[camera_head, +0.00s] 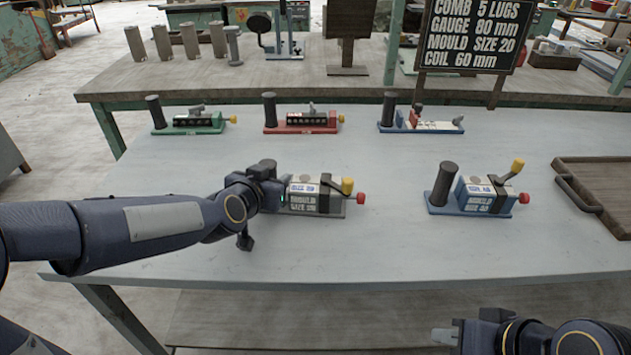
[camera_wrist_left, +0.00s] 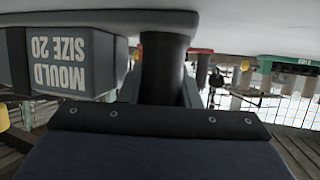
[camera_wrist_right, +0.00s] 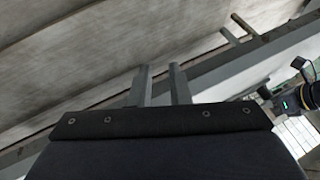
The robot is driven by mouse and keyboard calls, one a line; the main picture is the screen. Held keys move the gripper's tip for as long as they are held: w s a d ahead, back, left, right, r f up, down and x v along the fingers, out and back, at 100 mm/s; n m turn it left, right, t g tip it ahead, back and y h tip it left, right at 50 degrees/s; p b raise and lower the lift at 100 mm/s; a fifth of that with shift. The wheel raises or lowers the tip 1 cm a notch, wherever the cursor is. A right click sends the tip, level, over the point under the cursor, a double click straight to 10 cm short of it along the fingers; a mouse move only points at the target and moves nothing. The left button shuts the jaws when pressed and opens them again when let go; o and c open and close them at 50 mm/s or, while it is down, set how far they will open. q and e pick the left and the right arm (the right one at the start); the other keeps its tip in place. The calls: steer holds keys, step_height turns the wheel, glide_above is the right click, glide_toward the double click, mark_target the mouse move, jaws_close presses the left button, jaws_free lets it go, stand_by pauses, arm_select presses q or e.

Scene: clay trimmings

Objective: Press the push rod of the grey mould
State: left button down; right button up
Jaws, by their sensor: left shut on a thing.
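The grey mould (camera_head: 318,207) stands upright on the table, its side reading "MOULD SIZE 20"; it also shows upside down in the left wrist view (camera_wrist_left: 62,62). It has a yellow-tipped lever (camera_head: 347,186) and a red knob (camera_head: 360,198) at its right end. My left gripper (camera_head: 268,183) is shut on the mould's dark upright handle (camera_wrist_left: 165,60) at its left end, hiding most of it in the head view. My right gripper (camera_head: 447,337) is low at the front, beyond the table's front edge. Its fingers (camera_wrist_right: 160,87) are apart with nothing between them.
A blue mould (camera_head: 478,197) with a raised yellow lever stands to the right. Green (camera_head: 188,123), red (camera_head: 302,122) and blue-and-white (camera_head: 430,124) devices line the back. A wooden tray (camera_head: 598,165) is at the right edge. A sign (camera_head: 470,40) reads "MOULD SIZE 20". The table front is clear.

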mark_target(361, 198)
arm_select(q)
steer(key=shift+f, duration=0.1)
arm_select(e)
steer(key=shift+w+r, duration=0.2)
steer(key=shift+c, duration=1.2)
steer(key=shift+n+y, duration=0.3)
steer(key=shift+n, duration=0.1)
steer(key=w+r, duration=0.2)
steer(key=w, duration=0.1)
steer(key=w+r, duration=0.2)
steer(key=w, duration=0.1)
steer(key=w+d+r, duration=0.1)
steer(key=w+r, duration=0.2)
steer(key=shift+w+d, duration=0.1)
jaws_close()
arm_select(q)
steer(key=shift+f, duration=0.1)
arm_select(e)
steer(key=w+a+r+n+y, duration=0.1)
steer(key=w+r, duration=0.3)
steer(key=w, duration=0.8)
steer(key=shift+w+r, duration=0.15)
steer(key=shift+r, duration=0.25)
